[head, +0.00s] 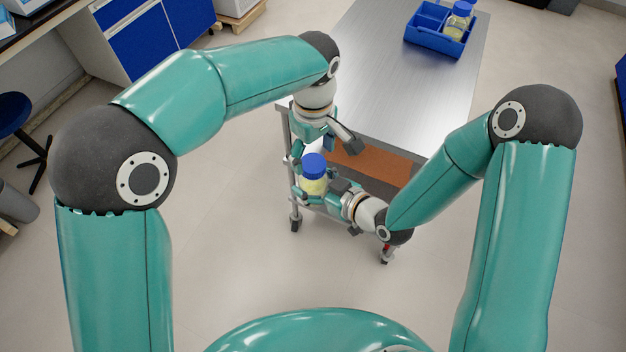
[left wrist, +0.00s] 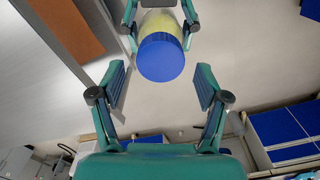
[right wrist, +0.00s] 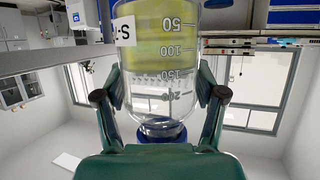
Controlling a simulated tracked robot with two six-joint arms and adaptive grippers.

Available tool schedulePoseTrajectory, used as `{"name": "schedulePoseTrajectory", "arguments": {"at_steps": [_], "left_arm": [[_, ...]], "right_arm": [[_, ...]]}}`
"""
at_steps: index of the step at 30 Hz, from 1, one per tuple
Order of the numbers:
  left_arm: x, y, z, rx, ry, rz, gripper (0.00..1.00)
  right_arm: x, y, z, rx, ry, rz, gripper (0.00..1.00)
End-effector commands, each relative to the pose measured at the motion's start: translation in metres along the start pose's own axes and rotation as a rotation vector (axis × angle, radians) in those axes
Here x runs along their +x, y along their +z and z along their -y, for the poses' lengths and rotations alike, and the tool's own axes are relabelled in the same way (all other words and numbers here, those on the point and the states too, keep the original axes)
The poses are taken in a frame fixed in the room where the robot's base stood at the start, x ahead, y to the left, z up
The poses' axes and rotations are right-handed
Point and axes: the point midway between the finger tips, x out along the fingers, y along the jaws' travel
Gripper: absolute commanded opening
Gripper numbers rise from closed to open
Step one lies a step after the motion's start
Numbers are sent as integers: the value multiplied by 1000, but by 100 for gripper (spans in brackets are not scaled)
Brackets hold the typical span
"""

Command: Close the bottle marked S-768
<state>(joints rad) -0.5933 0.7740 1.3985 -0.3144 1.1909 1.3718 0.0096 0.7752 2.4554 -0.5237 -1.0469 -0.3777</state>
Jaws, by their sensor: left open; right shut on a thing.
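A bottle (head: 314,186) with yellow contents and a blue cap (head: 313,165) is held upright in the air in front of the cart. My right gripper (right wrist: 160,95) is shut on the bottle's body. In the right wrist view the bottle (right wrist: 165,55) looks upside down; its label is cut off and shows only part of an "S" marking. The cap sits on the bottle's mouth; I cannot tell how tight it is. My left gripper (head: 323,147) is open and empty just above the cap. In the left wrist view the cap (left wrist: 161,58) lies beyond the open fingers, not between them.
A steel cart (head: 375,70) stands behind the grippers, with an orange-brown surface (head: 370,165) under its top. A blue divided crate (head: 432,40) at its far end holds another blue-capped bottle or bottles. Blue cabinets and a stool (head: 14,108) are at the left.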

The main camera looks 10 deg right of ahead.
Motion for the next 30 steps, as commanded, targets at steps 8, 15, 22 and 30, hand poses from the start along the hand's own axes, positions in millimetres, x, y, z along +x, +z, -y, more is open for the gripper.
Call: {"name": "schedulePoseTrajectory", "arguments": {"at_steps": [8, 15, 22, 30], "left_arm": [[28, 0, 0, -1, -1, 1, 75], [30, 0, 0, -1, 1, 0, 75], [30, 0, 0, 0, 0, 0, 52], [30, 0, 0, 0, 1, 1, 12]], "right_arm": [[0, -1, 0, -1, 1, -3, 0], [0, -1, 0, -1, 1, -3, 0], [0, -1, 0, -1, 1, -3, 0], [0, -1, 0, -2, 0, -3, 0]]}}
